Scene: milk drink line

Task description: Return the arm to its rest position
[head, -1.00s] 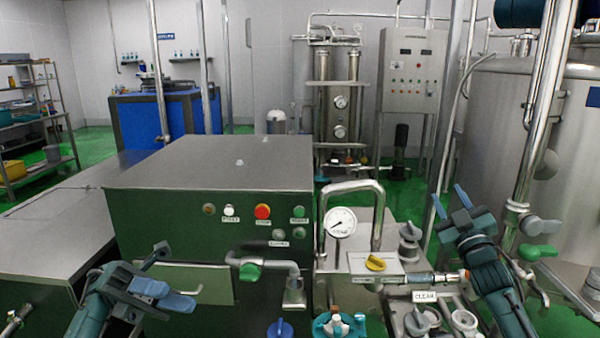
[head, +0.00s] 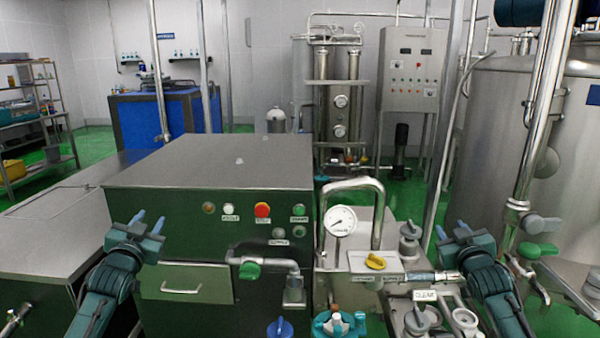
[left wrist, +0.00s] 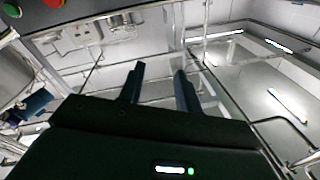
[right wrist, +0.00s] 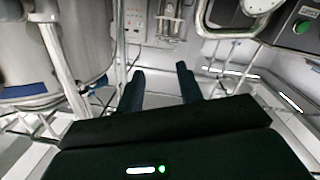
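My left gripper (head: 148,222) is at the left of the head view, in front of the left side of the green machine box. Its two blue fingers point up and away, apart and with nothing between them; the left wrist view also shows the open fingers (left wrist: 160,88). My right gripper (head: 450,230) is at the right of the head view, beside the grey valves and in front of the steel tank. Its fingers point up and are apart and empty, as the right wrist view also shows (right wrist: 162,85).
The green machine (head: 215,215) carries buttons and a drawer handle. The steel tank (head: 520,130) and a green-handled pipe valve (head: 538,251) are close to my right arm.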

